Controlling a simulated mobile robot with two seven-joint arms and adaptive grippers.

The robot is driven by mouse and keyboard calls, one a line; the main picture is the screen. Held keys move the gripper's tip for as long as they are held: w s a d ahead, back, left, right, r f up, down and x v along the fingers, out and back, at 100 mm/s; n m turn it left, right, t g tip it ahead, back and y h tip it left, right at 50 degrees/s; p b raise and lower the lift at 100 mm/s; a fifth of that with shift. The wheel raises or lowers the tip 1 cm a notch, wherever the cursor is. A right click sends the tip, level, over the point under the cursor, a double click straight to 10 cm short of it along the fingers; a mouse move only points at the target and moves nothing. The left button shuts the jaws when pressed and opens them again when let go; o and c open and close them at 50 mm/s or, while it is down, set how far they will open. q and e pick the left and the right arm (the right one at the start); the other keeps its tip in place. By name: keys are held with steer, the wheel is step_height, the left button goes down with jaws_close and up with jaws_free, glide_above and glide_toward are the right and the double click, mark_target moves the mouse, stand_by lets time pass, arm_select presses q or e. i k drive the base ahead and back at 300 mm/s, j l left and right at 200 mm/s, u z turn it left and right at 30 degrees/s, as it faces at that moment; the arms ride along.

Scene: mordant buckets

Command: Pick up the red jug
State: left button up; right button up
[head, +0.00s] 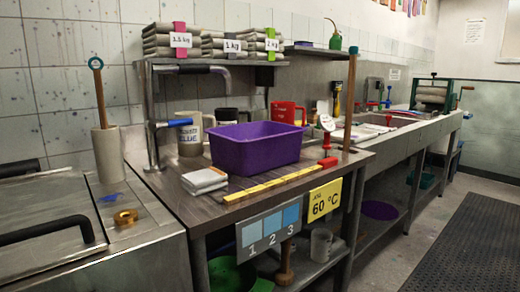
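The red jug (287,111) stands upright toward the back of the steel worktable, in the middle of the head view. The purple tub (256,153) is in front of it and hides its lower part. The jug's handle appears to be on its right side. Neither of my grippers is in view.
A grey mug (189,138) and a dark-and-white container stand left of the jug. A folded grey cloth (205,182) and a yellow ruler (270,186) lie in front of the tub. A shelf (215,62) with grey bags overhangs the back. A wooden pole (350,100) rises at right.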

mark_target(282, 112)
steer(key=i+l+z, duration=0.15)
steer(key=i+l, duration=0.15)
steer(key=i+l+z, duration=0.6)
steer(key=i, duration=0.2)
steer(key=i+z, duration=0.3)
steer(key=i+l+u, duration=0.1)
steer(key=i+u, duration=0.2)
steer(key=u, duration=0.15)
steer(key=i+l+u, duration=0.2)
steer(key=u, duration=0.3)
steer(key=i+l+u, duration=0.3)
steer(key=u, duration=0.15)
steer(key=i, duration=0.05)
